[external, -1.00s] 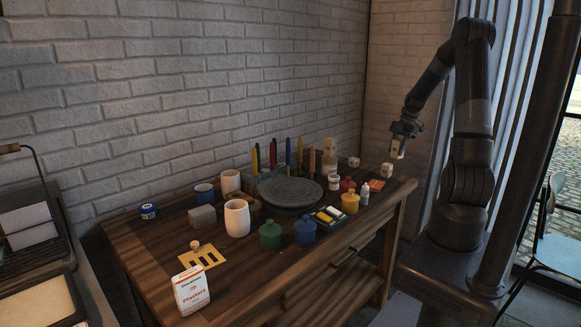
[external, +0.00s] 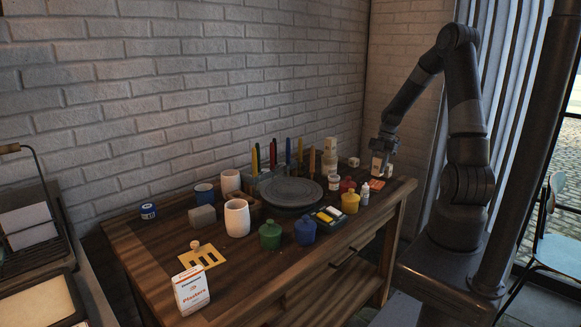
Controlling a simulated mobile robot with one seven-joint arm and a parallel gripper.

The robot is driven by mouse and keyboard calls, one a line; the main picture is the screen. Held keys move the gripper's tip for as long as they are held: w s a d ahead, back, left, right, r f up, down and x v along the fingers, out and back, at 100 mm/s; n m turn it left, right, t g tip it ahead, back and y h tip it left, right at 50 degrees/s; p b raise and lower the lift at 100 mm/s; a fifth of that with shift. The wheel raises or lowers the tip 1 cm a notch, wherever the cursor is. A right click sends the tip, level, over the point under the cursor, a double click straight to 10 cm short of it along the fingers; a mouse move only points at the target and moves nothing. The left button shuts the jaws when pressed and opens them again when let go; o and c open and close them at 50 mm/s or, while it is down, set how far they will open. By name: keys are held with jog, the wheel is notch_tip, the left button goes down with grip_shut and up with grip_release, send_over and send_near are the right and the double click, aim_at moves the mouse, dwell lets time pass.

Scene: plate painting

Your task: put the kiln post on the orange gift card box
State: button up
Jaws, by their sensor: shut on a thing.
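My gripper (external: 381,157) is at the right end of the table, pointing down. It is shut on a small cream kiln post (external: 377,167) and holds it upright. The orange gift card box (external: 377,184) lies flat on the table near the right edge, just below the post in the external view. The post's lower end is close to the box; I cannot tell whether they touch.
A cream block (external: 389,172) stands close beside the held post, partly hidden; another (external: 353,162) stands further left. A white bottle (external: 365,194), a yellow jar (external: 350,203) and a white jar (external: 334,183) stand left of the box. A tall cream stack (external: 330,157) stands behind.

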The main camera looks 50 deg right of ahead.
aim_at(376, 175)
jog(key=shift+w+f, duration=0.1)
jog(key=shift+f, duration=1.95)
jog(key=o, duration=1.1)
jog(key=shift+f, duration=0.15)
